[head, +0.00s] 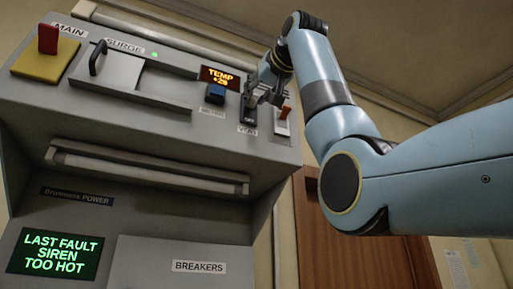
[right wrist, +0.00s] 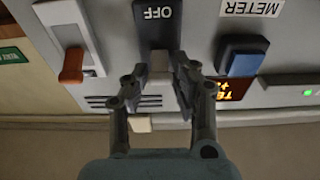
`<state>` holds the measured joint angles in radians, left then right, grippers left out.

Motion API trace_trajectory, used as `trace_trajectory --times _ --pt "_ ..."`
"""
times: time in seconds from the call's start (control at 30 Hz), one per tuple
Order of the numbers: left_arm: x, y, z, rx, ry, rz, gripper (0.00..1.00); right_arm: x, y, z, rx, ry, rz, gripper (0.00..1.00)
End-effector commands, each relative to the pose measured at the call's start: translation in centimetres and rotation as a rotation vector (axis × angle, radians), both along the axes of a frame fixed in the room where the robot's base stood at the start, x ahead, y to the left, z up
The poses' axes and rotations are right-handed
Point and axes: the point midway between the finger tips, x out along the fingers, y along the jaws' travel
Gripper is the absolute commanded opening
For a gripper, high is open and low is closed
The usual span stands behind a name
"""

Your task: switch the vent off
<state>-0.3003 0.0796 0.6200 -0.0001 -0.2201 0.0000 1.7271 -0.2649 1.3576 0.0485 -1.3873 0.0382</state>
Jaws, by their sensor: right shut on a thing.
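The vent switch (head: 248,117) is a dark plate on the sloping console face, above a label reading VENT (head: 247,131). In the right wrist view its black plate (right wrist: 158,36) carries the word OFF. My right gripper (head: 265,94) reaches the switch from above and behind. In the right wrist view the gripper's fingers (right wrist: 168,85) are shut on the switch's pale grey lever (right wrist: 153,74). The fingers partly hide the lever, so its exact position is hard to tell. My left gripper is not in view.
A blue button (head: 215,94) labelled METER is left of the vent switch. An orange-handled switch (head: 283,122) is close on its right. The TEMP display (head: 220,77) is near the gripper. Farther left are the SURGE lever (head: 98,57) and the red MAIN handle (head: 48,39).

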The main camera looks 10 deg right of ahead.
Motion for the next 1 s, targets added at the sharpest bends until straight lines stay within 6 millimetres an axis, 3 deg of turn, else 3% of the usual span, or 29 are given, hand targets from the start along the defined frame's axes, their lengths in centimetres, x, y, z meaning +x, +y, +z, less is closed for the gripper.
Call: trace_trajectory --times 0.1,0.4,1.0 --pt "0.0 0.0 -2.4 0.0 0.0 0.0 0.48 -0.1 0.0 -1.1 0.028 -0.085 0.0 0.0" --pt "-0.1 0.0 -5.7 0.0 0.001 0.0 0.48 -0.1 -0.1 -2.0 0.095 -0.294 -0.001 0.0" --pt "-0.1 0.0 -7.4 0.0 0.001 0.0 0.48 0.0 0.0 -2.3 0.155 -0.477 0.0 0.0"
